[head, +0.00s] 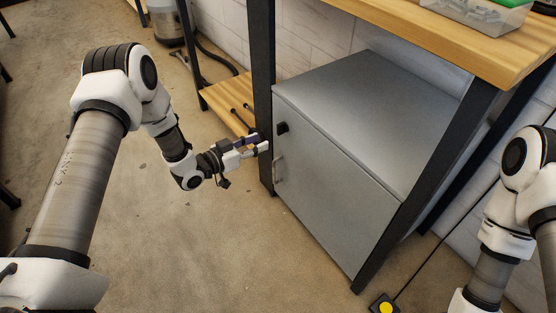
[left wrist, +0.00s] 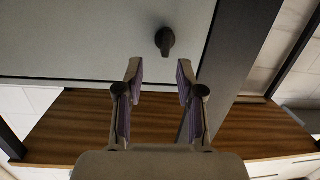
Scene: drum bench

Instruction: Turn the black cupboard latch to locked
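The black latch (head: 282,127) sits near the upper left corner of the grey cupboard door (head: 325,185). In the left wrist view the black latch (left wrist: 165,40) is a round knob with a narrow grip on the pale door. My left gripper (head: 264,142) is just left of the door, near the latch. In the left wrist view its two fingers (left wrist: 159,72) are apart with nothing between them, and the latch lies beyond the tips, apart from them. My right arm shows at the right edge of the head view; its gripper is out of frame.
A metal door handle (head: 279,169) is below the latch. A black bench leg (head: 262,90) stands close to my left gripper. The wooden bench top (head: 490,45) overhangs the cupboard. A low wooden shelf (head: 228,104) is behind. A yellow-buttoned box (head: 384,305) lies on the floor.

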